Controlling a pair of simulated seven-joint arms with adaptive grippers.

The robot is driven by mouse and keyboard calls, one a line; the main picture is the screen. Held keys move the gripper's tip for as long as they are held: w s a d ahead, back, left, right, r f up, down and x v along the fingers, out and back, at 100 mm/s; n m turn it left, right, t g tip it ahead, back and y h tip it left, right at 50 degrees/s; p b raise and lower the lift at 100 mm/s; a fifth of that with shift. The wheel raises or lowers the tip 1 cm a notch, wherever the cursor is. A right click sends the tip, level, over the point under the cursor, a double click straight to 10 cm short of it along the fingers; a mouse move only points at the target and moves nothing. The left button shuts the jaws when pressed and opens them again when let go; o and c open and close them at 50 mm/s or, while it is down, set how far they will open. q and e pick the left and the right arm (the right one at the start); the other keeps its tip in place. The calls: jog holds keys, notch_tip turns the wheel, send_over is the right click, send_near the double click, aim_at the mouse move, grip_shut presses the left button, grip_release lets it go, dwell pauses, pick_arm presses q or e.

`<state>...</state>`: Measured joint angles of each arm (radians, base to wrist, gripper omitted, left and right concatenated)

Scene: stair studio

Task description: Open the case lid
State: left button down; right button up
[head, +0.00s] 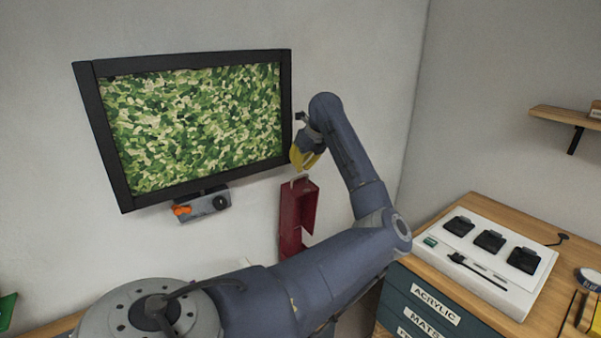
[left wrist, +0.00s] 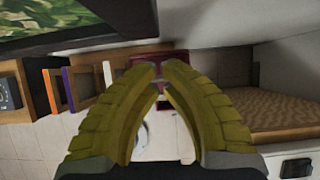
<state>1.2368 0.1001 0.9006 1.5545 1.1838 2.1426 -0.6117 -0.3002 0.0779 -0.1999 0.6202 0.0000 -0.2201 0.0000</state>
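The red case (head: 299,218) stands below the black-framed screen in the head view, partly hidden by my left arm. Its red lid panel looks raised and upright, with a light handle (head: 300,178) at its top. My left gripper (head: 303,168), with yellow fingers, is just above this handle and points down at it. In the left wrist view the fingertips (left wrist: 161,74) are close together with a narrow gap, in front of the red case (left wrist: 148,57). I cannot tell whether they grip the handle. My right gripper is not in view.
The framed screen (head: 190,125) hangs on the wall beside my gripper, with a small grey box (head: 203,205) below it. A drawer cabinet (head: 418,302) at right carries a white panel (head: 482,258) with black pads. A wall shelf (head: 565,117) is at far right.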

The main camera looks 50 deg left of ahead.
pick_arm(q)
notch_tip(320, 180, up, 7)
jog(key=w+d+f+n+y, duration=0.1)
jog(key=d+f+n+y, duration=0.45)
jog(key=d+n, duration=0.3)
jog(key=d+f+n+y, duration=0.5)
jog(key=d+n+y, duration=0.15)
jog(key=n, duration=0.35)
send_near(302, 183)
jog(key=shift+m+h, duration=0.25)
jog(key=shift+h, duration=0.15)
jog(key=a+r, duration=0.1)
jog(key=a, duration=0.1)
jog(key=a+r, duration=0.1)
jog(key=a, duration=0.1)
jog(key=a+r, duration=0.1)
jog(key=a, duration=0.1)
jog(key=shift+w+a+r, duration=0.1)
jog(key=shift+a+r, duration=0.05)
jog(key=shift+a, duration=0.25)
jog(key=shift+a+r+h, duration=0.25)
jog(key=shift+a+h, duration=0.1)
jog(key=shift+a, duration=0.5)
jog(key=shift+a+r+h, duration=0.2)
jog(key=shift+a+h, duration=0.15)
jog(key=shift+a, duration=0.5)
jog(key=shift+d, duration=0.1)
